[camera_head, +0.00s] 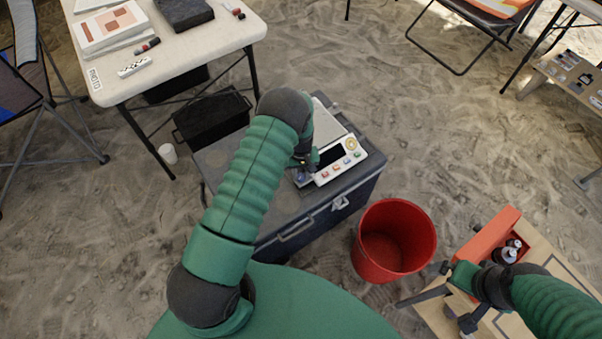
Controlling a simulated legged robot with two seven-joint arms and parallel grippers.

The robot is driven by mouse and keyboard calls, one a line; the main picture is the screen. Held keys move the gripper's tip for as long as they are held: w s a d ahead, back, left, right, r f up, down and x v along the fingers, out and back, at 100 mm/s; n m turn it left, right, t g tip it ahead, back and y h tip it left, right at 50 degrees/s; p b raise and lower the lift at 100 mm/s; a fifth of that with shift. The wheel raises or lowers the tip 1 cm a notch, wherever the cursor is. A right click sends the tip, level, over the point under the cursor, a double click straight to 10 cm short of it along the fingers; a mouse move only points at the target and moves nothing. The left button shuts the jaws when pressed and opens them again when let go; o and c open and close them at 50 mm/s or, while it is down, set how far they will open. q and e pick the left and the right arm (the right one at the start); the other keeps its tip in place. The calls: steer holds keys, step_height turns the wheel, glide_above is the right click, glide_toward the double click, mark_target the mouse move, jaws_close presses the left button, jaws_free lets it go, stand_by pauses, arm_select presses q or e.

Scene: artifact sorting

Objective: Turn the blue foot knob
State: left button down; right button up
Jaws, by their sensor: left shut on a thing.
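A white weighing scale (345,163) with a dark display and several coloured buttons sits on the grey case. The blue foot knob (301,178) shows as a small blue spot at the scale's near left corner. My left gripper (304,170) comes down at this corner and is shut on the blue foot knob. The fingers and my arm hide most of the knob, so its turn angle cannot be seen. My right gripper (452,292) is at the lower right, away from the scale, by the wooden table; its finger spacing is unclear.
The grey case (270,205) carries the scale. A red bucket (393,240) stands right of it. An orange-red box (490,245) with small bottles is on the wooden table (560,262). A white table (180,50) stands at the upper left, with a black box (212,118) nearby.

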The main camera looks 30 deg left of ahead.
arm_select(q)
steer(key=c, duration=1.1)
jaws_free()
step_height(320, 180, up, 17)
steer(key=p, duration=0.3)
steer(key=shift+f, duration=0.15)
step_height(320, 180, up, 12)
steer(key=m+t+p, duration=0.1)
steer(key=m+p, duration=0.2)
steer(key=p, duration=0.3)
glide_above(301, 175)
steer(key=s+d, duration=0.4)
steer(key=d, duration=0.1)
steer(key=s+d+r+m+p, duration=0.1)
steer(key=s+d+r+m, duration=0.1)
steer(key=s+r, duration=0.1)
steer(key=s+d+r+m+t+p, duration=0.1)
steer(key=s+d+r+m+p, duration=0.1)
steer(key=s+r, duration=0.2)
steer(key=s+d+r+m+p, duration=0.1)
steer(key=s+d+r+p, duration=0.1)
steer(key=s+r, duration=0.2)
steer(key=shift+s+d+r+m+t, duration=0.2)
steer(key=shift+s+d+m+t, duration=0.15)
steer(key=shift+s, duration=0.45)
